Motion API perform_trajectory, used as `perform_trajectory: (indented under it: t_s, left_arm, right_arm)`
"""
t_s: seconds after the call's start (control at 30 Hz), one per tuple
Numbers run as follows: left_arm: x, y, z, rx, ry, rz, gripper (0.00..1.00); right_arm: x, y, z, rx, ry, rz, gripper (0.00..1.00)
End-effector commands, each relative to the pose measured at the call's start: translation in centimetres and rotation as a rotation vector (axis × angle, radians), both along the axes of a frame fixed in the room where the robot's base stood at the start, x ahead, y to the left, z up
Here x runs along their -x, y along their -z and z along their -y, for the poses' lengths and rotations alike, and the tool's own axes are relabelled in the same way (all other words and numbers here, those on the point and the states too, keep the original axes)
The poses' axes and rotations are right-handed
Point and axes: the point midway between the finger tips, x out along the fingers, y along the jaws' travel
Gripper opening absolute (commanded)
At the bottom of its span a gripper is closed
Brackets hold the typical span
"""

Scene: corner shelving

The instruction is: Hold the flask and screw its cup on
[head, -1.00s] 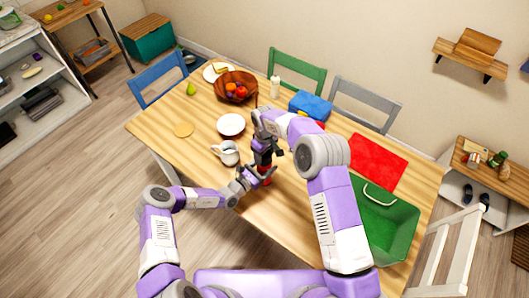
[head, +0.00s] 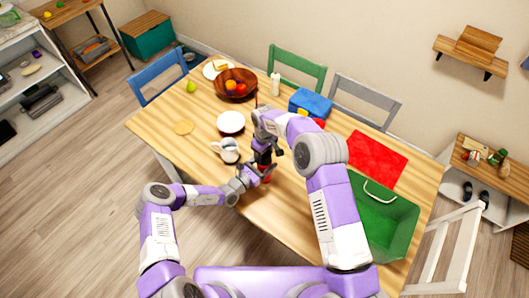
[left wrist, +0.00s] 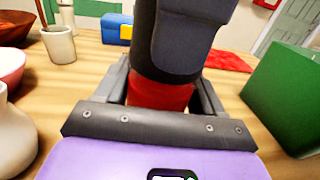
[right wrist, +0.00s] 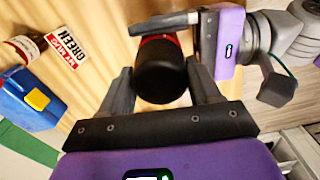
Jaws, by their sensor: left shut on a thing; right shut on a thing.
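The flask stands upright over the table, with a red body (left wrist: 160,95); a bit of its red also shows in the head view (head: 265,178). My left gripper (head: 254,178) is shut around the red body from the side. The black cup (right wrist: 160,75) sits at the flask's top, seen end-on in the right wrist view. My right gripper (right wrist: 162,88) comes from above and is shut on the cup.
A white jug (head: 229,149) and white bowl (head: 231,122) stand left of the grippers. A blue lunch box (head: 310,103), red mat (head: 376,160) and green crate (head: 387,220) are behind and to the right. The front-left tabletop is clear.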

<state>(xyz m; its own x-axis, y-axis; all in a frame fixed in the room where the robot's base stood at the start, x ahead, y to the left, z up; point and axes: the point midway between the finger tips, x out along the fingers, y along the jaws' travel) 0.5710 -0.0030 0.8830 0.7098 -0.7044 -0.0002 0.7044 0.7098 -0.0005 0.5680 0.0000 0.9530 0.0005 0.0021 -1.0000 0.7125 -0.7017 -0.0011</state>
Motion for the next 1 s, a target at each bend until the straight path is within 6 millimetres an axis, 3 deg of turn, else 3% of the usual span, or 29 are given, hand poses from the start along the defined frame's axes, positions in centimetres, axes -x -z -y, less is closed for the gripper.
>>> perform_trajectory:
  t_s: [0.27,0.3,0.47,1.0]
  left_arm:
    - [-0.05,0.0,-0.06,-0.001,-0.001,0.001,0.14]
    - [-0.05,0.0,-0.06,-0.001,-0.001,0.001,0.0]
    - [-0.05,0.0,-0.06,-0.001,-0.001,0.001,0.0]
    - [-0.06,0.02,-0.09,-0.002,-0.002,0.001,0.0]
  right_arm:
    - [0.0,0.62,0.01,0.0,0.001,0.0,0.33]
    - [-0.01,0.6,0.01,0.0,0.001,0.0,0.33]
    - [0.0,0.58,0.0,0.001,0.1,0.001,0.33]
    - [-0.01,0.6,-0.03,-0.001,1.28,-0.001,0.33]
